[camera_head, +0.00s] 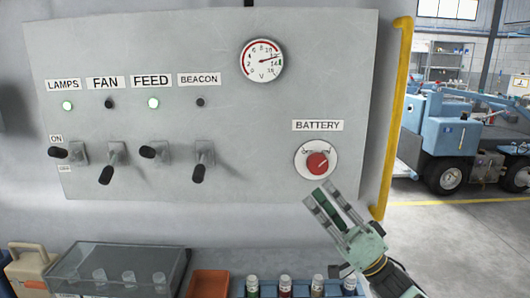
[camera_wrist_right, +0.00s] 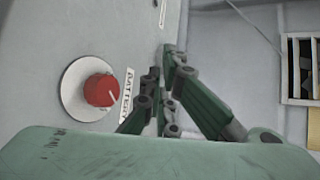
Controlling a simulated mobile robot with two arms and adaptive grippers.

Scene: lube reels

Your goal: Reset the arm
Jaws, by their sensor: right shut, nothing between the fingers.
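My right gripper (camera_head: 330,207) is in front of the lower right part of the grey control panel (camera_head: 230,120). It is shut and empty, its fingers pointing up and left, just below the red battery knob (camera_head: 317,163). In the right wrist view the gripper's green fingers (camera_wrist_right: 168,85) are to the right of the red knob (camera_wrist_right: 102,90) on its white round plate, with a gap between them. My left gripper is not in view.
The panel carries several black toggle levers (camera_head: 116,158), indicator lights and a voltmeter (camera_head: 262,60). Below it are a clear case (camera_head: 75,265), an orange tray (camera_head: 208,284) and several small bottles (camera_head: 285,287). A yellow rail (camera_head: 391,120) runs down the panel's right side. A blue vehicle (camera_head: 440,130) stands behind at the right.

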